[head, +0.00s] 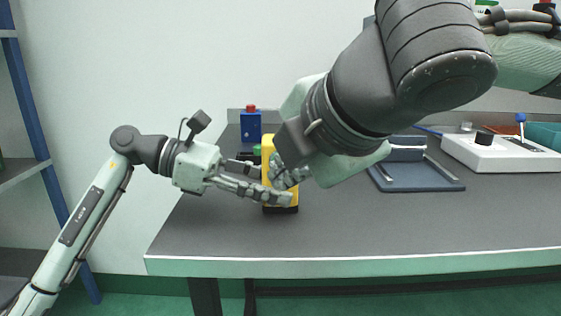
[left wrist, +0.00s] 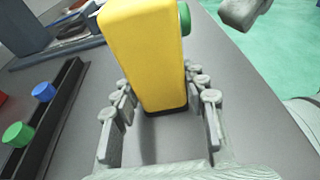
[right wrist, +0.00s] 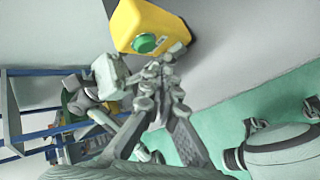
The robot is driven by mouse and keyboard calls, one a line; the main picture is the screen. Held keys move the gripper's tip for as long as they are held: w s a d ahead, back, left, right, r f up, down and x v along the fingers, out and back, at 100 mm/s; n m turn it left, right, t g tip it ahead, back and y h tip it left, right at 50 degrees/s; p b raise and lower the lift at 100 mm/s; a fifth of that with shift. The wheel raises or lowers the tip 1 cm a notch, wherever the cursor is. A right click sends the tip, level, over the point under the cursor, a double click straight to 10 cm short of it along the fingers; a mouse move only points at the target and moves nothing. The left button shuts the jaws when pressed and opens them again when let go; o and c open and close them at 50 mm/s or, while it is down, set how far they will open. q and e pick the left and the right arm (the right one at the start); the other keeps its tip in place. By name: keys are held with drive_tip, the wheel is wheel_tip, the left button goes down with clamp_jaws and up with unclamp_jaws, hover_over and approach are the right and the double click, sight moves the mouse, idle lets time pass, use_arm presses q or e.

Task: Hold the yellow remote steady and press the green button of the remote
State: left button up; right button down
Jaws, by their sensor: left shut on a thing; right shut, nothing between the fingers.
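The yellow remote (head: 267,148) stands upright on the grey table, its lower end dark. It also shows in the left wrist view (left wrist: 148,50) and the right wrist view (right wrist: 165,25). Its green button (right wrist: 144,43) is on the side facing my right gripper, and its edge shows in the left wrist view (left wrist: 185,18). My left gripper (left wrist: 160,88) is shut on the remote's lower part, with fingers on both sides. My right gripper (right wrist: 160,73) is shut and empty close to the button; a gap shows between them in the left wrist view. My right arm partly hides the remote in the head view.
A blue box with a red top (head: 250,125) stands behind the remote. A dark strip (left wrist: 60,105) with coloured knobs lies beside it. A blue tray (head: 425,184), a white joystick box (head: 490,155) and a teal bin (head: 545,134) stand right. The front table is clear.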

drive_tip(key=shift+w, duration=0.6)
idle(1.1)
drive_tip(key=shift+w, duration=0.4)
drive_tip(key=shift+w, duration=0.5)
idle(0.7)
drive_tip(key=shift+s, duration=0.9)
drive_tip(key=shift+s, duration=0.15)
